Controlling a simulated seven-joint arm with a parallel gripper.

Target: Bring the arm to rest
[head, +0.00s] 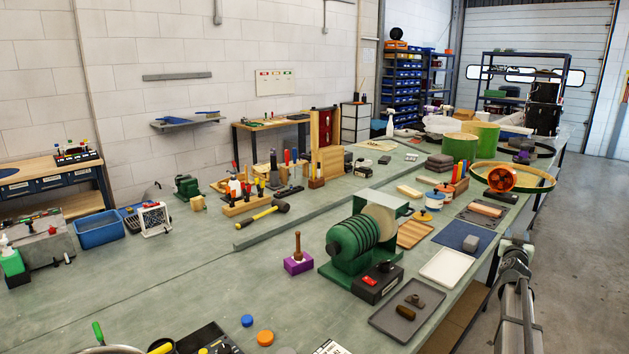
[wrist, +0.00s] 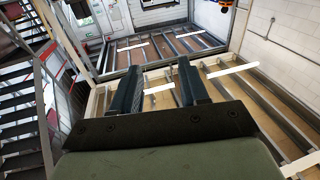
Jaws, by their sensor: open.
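My gripper (wrist: 160,82) shows in the wrist view with its two dark fingers apart and nothing between them. Beyond the fingers I see roof beams and white strip lights, with no bench surface near them. In the head view, my arm (head: 515,290) is at the lower right, beside the bench's right edge and apart from the things on it. I cannot make out the fingers in the head view.
The long green bench (head: 150,290) bears a green grinder-like machine (head: 357,240), a grey tray (head: 395,325), a white tray (head: 446,267), a purple block (head: 298,263) and a mallet (head: 264,214). A large hoop (head: 540,187) lies farther back. The floor (head: 590,250) at right is clear.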

